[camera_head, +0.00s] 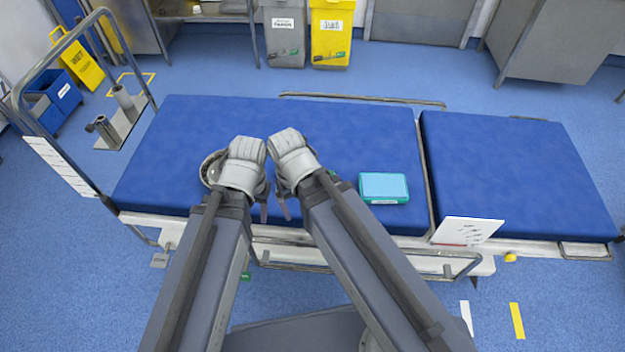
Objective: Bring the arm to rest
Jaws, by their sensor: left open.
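My two arms reach up from the bottom of the head view and fold at pale grey wrists close together over the blue operating table (375,125). My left gripper (262,208) points back down from its wrist, mostly hidden by the wrist and arm. It is open, and nothing shows in it. My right gripper (284,208) also points down, just right of the left one, with a small gap between them. Only a thin part of it shows, so its jaws cannot be judged.
A round metal bowl (208,169) lies partly hidden behind my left wrist. A teal box with a light blue top (384,188) lies right of my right arm. A white card (467,231) is at the table's front edge. The table's right section (515,175) is clear.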

